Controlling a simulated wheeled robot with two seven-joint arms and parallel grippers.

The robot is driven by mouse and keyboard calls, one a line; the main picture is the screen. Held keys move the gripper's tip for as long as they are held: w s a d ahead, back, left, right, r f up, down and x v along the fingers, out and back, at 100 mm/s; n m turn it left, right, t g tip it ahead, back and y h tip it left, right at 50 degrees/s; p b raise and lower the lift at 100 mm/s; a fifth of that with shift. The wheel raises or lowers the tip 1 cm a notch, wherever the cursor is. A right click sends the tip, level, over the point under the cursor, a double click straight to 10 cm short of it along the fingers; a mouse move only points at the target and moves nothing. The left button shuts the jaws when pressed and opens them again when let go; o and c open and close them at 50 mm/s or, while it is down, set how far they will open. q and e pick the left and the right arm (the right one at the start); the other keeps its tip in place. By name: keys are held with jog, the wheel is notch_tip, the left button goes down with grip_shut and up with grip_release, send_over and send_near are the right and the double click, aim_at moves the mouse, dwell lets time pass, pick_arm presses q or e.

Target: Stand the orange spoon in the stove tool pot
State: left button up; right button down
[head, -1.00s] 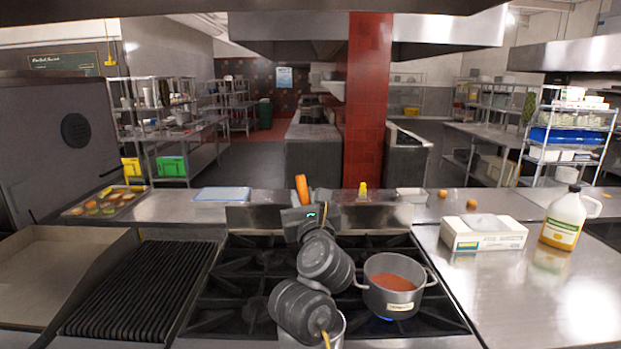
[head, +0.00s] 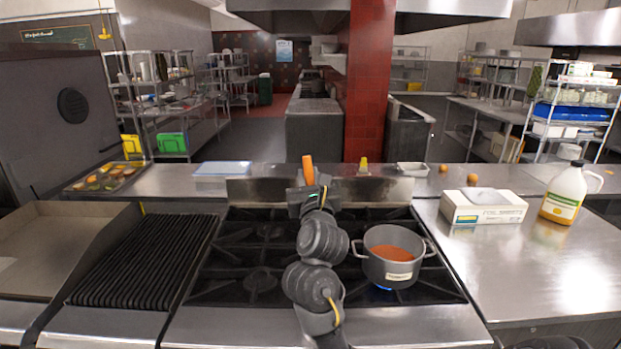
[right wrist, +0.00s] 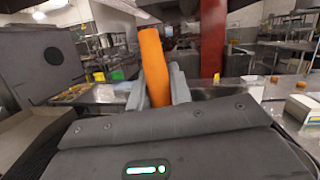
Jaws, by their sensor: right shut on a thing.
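The orange spoon (head: 308,170) stands roughly upright in my right gripper (head: 309,190), above the back of the stove. The right wrist view shows its thick orange shaft (right wrist: 153,65) between the two grey fingers of the right gripper (right wrist: 158,90), which is shut on it. The spoon's lower end is hidden behind the gripper body. I cannot make out a separate tool pot; my right arm covers the middle of the stove. My left gripper is not in view.
A two-handled pot of red sauce (head: 392,258) stands on the stove (head: 250,285), right of my arm, over a blue flame. A ribbed griddle (head: 145,270) lies left. A white box (head: 484,207) and a jug (head: 564,195) stand on the right counter.

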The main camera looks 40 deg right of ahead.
notch_tip(320, 180, down, 18)
jog(key=s+b, duration=0.1)
jog(key=b, duration=1.5)
jog(key=shift+s, duration=0.15)
jog(key=shift+a, duration=0.1)
jog(key=c, duration=1.2)
grip_release()
jog(key=shift+s, duration=0.1)
jog(key=b+v, duration=0.1)
jog(key=v, duration=0.5)
jog(key=shift+a+b, duration=0.15)
jog(key=shift+b, duration=0.25)
jog(key=shift+s+a+f, duration=0.15)
jog(key=shift+s+a, duration=0.1)
jog(key=shift+s, duration=0.3)
